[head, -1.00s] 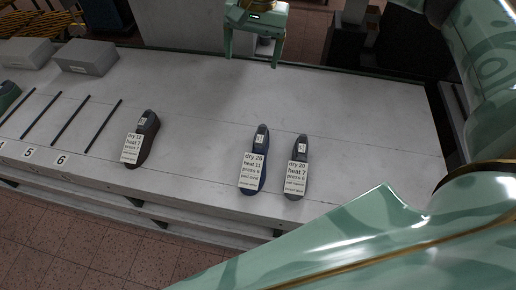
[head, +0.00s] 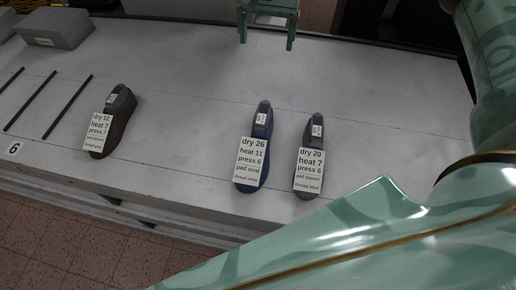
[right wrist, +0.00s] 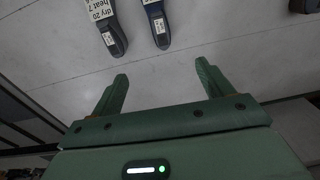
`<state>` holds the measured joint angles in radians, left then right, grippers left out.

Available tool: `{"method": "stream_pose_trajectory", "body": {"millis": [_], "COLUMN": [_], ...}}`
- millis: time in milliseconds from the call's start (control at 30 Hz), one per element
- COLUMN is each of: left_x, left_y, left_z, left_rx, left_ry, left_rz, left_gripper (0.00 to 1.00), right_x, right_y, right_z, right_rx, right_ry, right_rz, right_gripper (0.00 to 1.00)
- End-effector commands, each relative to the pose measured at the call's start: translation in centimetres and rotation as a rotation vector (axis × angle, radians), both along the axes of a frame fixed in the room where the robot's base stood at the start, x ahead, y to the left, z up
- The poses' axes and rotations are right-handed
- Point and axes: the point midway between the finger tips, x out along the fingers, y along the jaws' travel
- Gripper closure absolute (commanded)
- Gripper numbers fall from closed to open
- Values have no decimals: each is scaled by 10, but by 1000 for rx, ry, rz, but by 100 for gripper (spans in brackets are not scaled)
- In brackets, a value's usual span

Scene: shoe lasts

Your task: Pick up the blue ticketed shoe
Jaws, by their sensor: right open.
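The blue shoe (head: 264,115) stands on the table in the middle of the head view. A white ticket on its front reads dry 26, heat 11, press 6, pad oval. It also shows at the top of the right wrist view (right wrist: 161,38). My right gripper (head: 267,43) is open and empty, beyond the blue shoe's far end in the head view. In the right wrist view its fingers (right wrist: 162,70) are apart, with bare table between them and the shoe ahead of them. My left gripper is not in view.
A grey shoe (head: 317,128) with a ticket stands close to the right of the blue one. A brown ticketed shoe (head: 122,105) stands farther left. Black bars (head: 67,107) and a grey block (head: 55,28) lie at the left. The table (head: 190,80) is clear between.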

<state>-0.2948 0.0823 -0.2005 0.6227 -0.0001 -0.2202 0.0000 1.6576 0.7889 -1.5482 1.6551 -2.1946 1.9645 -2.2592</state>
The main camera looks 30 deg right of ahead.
Motion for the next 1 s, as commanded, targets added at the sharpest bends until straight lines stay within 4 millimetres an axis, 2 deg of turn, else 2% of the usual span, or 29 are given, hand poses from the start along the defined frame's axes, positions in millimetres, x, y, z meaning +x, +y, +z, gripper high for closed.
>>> {"method": "stream_pose_trajectory", "body": {"millis": [33, 100, 200, 300, 400, 567, 633, 900, 1000], "left_x": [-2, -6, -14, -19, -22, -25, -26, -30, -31], "left_y": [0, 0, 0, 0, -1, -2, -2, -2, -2], "left_z": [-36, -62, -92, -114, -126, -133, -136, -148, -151], "left_rx": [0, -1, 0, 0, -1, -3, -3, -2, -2], "left_ry": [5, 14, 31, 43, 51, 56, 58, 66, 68], "left_rz": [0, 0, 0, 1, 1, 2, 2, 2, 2], "left_gripper": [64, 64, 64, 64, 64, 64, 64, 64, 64], "right_x": [2, 3, 6, 8, 9, 9, 9, 8, 8], "right_y": [0, 0, 0, 0, 0, 0, 0, 1, 1], "right_z": [-41, -71, -106, -132, -147, -161, -172, -238, -254], "right_rx": [0, 0, 0, 0, 0, 0, 0, 1, 1], "right_ry": [10, 19, 31, 39, 46, 51, 53, 54, 51], "right_rz": [0, 0, 0, 0, 0, 0, 1, 1, 0], "right_gripper": [21, 21, 21, 21, 21, 21, 21, 21, 21]}}
